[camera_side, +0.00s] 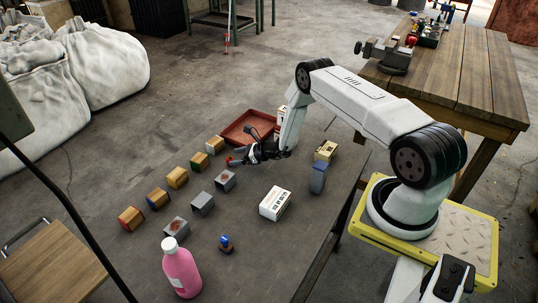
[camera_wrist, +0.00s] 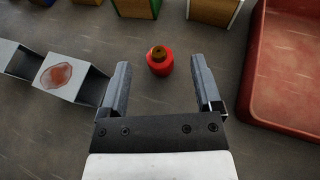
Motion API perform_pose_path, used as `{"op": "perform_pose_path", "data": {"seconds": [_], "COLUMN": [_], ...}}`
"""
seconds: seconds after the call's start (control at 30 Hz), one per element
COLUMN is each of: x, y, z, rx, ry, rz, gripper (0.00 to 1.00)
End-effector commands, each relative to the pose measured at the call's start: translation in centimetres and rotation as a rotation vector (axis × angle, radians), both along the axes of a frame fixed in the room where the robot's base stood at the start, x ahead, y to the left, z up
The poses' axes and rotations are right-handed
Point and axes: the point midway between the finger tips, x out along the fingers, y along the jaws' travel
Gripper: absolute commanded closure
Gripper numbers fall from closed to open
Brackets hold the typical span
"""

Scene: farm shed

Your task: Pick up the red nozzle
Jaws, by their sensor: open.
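The red nozzle (camera_wrist: 160,62) is small and round with a brownish top. In the wrist view it stands on the dark table just beyond my gripper (camera_wrist: 160,85), centred between the two open fingers and apart from both. In the side view the red nozzle (camera_side: 229,160) shows as a small red spot at the tip of my gripper (camera_side: 238,158), mostly hidden by it. My gripper is open and low over the table, with nothing held.
A red tray (camera_wrist: 257,100) lies right of my gripper in the wrist view. Grey blocks (camera_wrist: 72,78) lie to the left, and wooden blocks (camera_wrist: 213,10) stand beyond. In the side view a pink bottle (camera_side: 181,270), a white box (camera_side: 275,203) and a blue-and-brass nozzle (camera_side: 226,243) stand nearer the front.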

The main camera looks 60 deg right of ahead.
Motion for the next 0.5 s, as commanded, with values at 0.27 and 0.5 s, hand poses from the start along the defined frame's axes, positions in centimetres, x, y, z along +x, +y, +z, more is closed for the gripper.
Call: {"op": "perform_pose_path", "data": {"seconds": [0.27,0.5], "x": [2.1,2.8], "y": [1.0,1.2], "z": [-1.1,-1.4], "rx": [-0.002,-0.001], "ry": [0.000,0.000], "rz": [0.002,0.000], "gripper": [0.18,0.18]}}
